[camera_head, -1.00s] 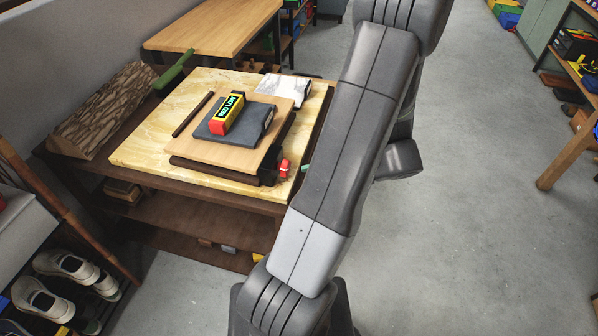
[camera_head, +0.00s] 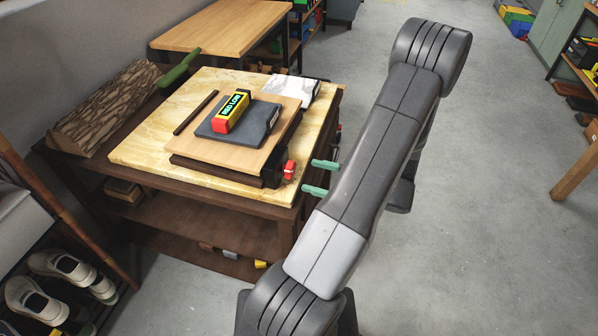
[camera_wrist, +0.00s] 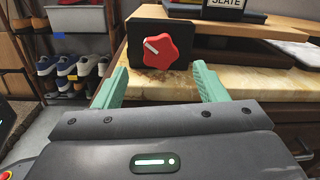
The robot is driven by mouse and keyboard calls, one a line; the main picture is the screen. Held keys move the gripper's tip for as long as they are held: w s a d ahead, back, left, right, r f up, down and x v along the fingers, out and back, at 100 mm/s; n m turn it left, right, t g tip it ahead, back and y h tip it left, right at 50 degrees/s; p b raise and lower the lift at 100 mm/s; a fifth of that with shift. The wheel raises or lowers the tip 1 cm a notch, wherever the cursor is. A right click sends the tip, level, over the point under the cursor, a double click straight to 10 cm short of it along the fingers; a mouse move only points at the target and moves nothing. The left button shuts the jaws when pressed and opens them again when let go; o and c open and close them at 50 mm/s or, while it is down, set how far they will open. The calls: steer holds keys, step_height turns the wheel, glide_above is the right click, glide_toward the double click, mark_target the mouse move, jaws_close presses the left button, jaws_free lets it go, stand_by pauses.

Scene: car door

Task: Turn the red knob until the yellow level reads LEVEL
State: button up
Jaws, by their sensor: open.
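The red knob (camera_head: 289,170) sits on a dark block at the near right corner of a wooden board stack. In the wrist view the knob (camera_wrist: 168,48) is lobed, with a white mark pointing to the upper left. The yellow level (camera_head: 231,112) has red at its near end and lies on a dark slate on the stack. Its display appears to read "RED LOW". My gripper (camera_head: 308,177) has two green fingers, open and empty, just right of the knob. In the wrist view my gripper (camera_wrist: 160,78) has its fingers spread either side of the knob, short of it.
The stack stands on a yellowish stone slab (camera_head: 145,150) on a dark workbench. A brown rod (camera_head: 195,113) and a white block (camera_head: 291,91) lie near the stack. A log (camera_head: 105,108) is at left. Clear floor (camera_head: 490,150) lies to the right.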

mark_target(294, 171)
steer(key=shift+x, duration=2.6)
steer(key=c, duration=1)
steer(key=shift+r+m+p, duration=0.25)
steer(key=shift+m+p, duration=0.75)
steer(key=shift+p, duration=0.2)
steer(key=shift+m+p, duration=0.7)
steer(key=shift+m, duration=0.2)
steer(key=shift+f+m, duration=0.25)
steer(key=shift+m, duration=0.45)
steer(key=o, duration=1)
